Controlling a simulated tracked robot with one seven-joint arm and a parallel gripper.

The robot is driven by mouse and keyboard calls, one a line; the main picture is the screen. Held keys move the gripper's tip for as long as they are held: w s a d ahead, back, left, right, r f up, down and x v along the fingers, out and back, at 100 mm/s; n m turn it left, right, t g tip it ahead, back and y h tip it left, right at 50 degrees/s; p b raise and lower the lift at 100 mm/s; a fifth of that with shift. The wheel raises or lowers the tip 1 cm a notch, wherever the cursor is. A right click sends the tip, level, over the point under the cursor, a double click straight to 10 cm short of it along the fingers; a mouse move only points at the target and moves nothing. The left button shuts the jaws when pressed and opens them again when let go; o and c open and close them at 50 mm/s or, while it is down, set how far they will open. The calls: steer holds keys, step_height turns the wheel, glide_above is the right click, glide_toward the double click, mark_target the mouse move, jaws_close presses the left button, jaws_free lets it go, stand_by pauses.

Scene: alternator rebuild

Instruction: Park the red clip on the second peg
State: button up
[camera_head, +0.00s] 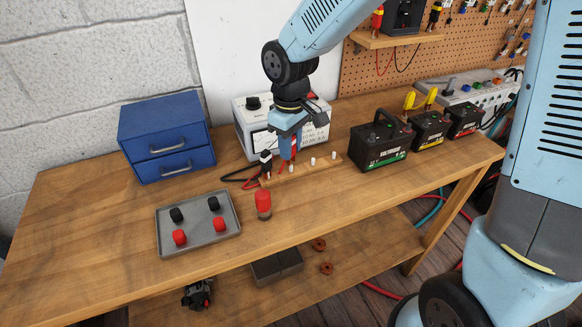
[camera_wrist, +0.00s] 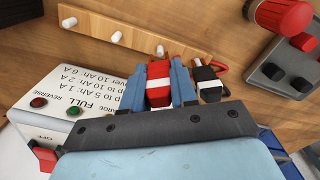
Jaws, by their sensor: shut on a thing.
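My gripper (camera_head: 290,143) is shut on the red clip (camera_wrist: 158,84), whose body shows between the two blue fingers in the wrist view. The peg rail (camera_head: 322,165) is a low wooden strip with short white pegs. The black clip (camera_head: 266,158) stands at the rail's left end; it is also beside my gripper in the wrist view (camera_wrist: 207,82). The second peg (camera_head: 291,168) from the left is bare, right by the red clip's lower end; I cannot tell whether they touch. Two more bare pegs (camera_head: 312,160) (camera_head: 333,155) stand to the right.
The charger (camera_head: 250,120) stands close behind the rail, with red and black leads beside it. Several batteries (camera_head: 378,150) stand to the right. A grey tray (camera_head: 197,247) with caps, a red-topped jar (camera_head: 263,203) and a blue drawer box (camera_head: 165,130) are to the left.

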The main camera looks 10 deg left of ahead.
steer(key=shift+f, duration=1)
steer(key=o, duration=0.8)
steer(key=shift+o, duration=0.2)
steer(key=shift+r, duration=4.25)
